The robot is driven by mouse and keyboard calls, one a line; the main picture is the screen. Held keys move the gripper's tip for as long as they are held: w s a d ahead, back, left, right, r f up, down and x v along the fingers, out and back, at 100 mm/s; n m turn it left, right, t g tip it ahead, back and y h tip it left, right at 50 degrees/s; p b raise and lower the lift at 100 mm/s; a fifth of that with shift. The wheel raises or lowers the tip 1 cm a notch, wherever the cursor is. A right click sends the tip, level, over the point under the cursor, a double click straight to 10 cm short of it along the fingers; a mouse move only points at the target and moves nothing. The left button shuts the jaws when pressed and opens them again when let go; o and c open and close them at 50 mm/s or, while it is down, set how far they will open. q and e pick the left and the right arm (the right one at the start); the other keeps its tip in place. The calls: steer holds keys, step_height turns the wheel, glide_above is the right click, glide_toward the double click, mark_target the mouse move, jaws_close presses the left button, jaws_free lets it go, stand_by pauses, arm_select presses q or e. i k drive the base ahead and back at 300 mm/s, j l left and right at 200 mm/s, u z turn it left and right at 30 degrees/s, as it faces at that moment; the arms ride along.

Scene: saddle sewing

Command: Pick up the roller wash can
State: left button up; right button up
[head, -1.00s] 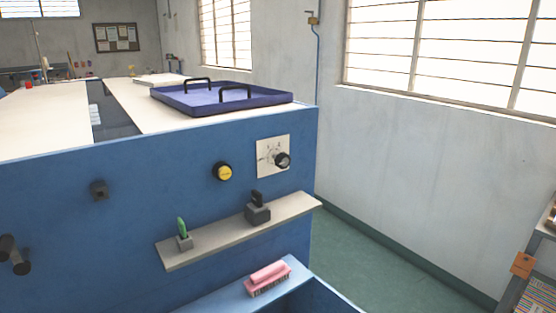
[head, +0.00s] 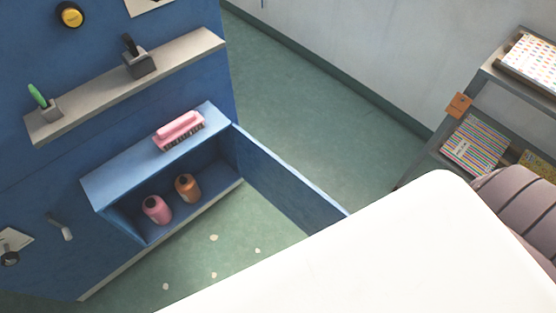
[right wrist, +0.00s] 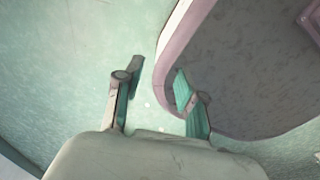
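One is pink (head: 157,209) on the left, the other is orange-brown (head: 187,188) on the right. No readable label shows which is the roller wash can. No can shows in that view. My left gripper is in neither current view.
A pink brush (head: 179,130) lies on the blue compartment's top (head: 110,182). A grey shelf (head: 95,100) above holds small holders. A blue side panel (head: 285,180) bounds the compartment's right side. A rack (head: 440,128) stands right. A large white shape covers the lower right.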

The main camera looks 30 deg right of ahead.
mark_target(154, 206)
steer(key=l+u, duration=0.25)
steer(key=l, duration=0.25)
steer(key=l+u, duration=0.25)
steer(key=l, duration=0.25)
steer(key=l+u, duration=0.25)
steer(key=l, duration=0.25)
steer(key=k+l+u, duration=0.1)
steer(key=l+u, duration=0.15)
steer(key=l, duration=0.2)
steer(key=k+l+u, duration=0.25)
steer(key=l, duration=0.2)
steer(key=l+u, duration=0.25)
steer(key=l, duration=0.2)
steer(key=k, duration=0.05)
